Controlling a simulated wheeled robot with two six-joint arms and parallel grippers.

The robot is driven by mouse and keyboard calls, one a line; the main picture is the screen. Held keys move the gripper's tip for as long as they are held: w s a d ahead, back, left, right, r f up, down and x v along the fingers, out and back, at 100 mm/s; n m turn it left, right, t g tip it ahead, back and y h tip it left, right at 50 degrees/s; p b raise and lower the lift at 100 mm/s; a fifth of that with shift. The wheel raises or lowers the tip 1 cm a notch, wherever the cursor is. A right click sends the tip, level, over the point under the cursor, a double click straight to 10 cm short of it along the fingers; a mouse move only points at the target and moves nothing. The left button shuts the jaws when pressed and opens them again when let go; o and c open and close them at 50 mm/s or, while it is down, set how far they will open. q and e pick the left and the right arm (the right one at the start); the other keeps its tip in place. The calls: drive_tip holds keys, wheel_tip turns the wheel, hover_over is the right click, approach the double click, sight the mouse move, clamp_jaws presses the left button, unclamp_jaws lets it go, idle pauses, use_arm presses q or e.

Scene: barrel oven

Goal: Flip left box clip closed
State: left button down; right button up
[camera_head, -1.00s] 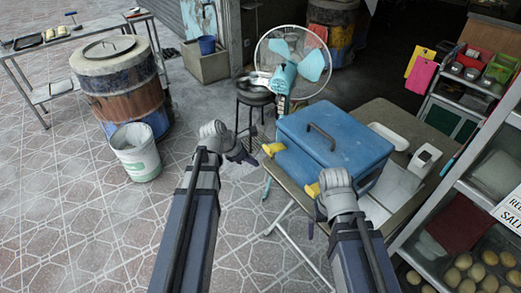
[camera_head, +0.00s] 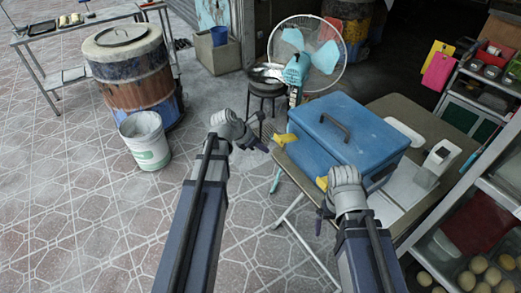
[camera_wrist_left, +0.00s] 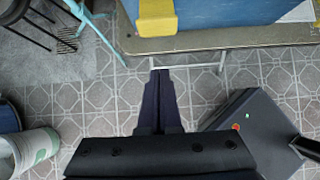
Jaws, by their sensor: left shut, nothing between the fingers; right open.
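The blue box (camera_head: 350,130) sits shut-lidded on a table, with a dark handle on its lid. Its left clip (camera_head: 285,139) is yellow and juts out from the front left side. In the left wrist view the yellow clip (camera_wrist_left: 157,17) is at the top, beyond the fingertips. My left gripper (camera_head: 263,148) is shut and empty, just left of and below the left clip; the wrist view shows a gap between the fingertips (camera_wrist_left: 160,73) and the clip. The right clip (camera_head: 322,183) is yellow and partly hidden by my right gripper (camera_head: 320,222), which is at the box's front right corner.
The table's edge (camera_wrist_left: 215,40) runs below the box. A fan (camera_head: 305,50) and a stool (camera_head: 264,90) stand behind it. A white bucket (camera_head: 145,142) and a barrel (camera_head: 132,75) stand left. A shelf (camera_head: 470,190) is close on the right. Tiled floor lies open at left.

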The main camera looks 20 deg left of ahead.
sight(286, 138)
use_arm(q)
drive_tip(key=b+x, duration=0.4)
drive_tip(key=x, duration=0.2)
use_arm(e)
wheel_tip(286, 138, down, 5)
use_arm(q)
drive_tip(key=shift+w+d+r+p, duration=0.15)
drive_tip(key=shift+w+r+p, duration=0.05)
drive_tip(key=shift+r+p, duration=0.9)
drive_tip(key=shift+w+d+r+p, duration=0.15)
drive_tip(key=shift+w+r+p, duration=0.05)
drive_tip(key=shift+r+p, duration=0.85)
use_arm(e)
drive_tip(key=shift+r, duration=2.15)
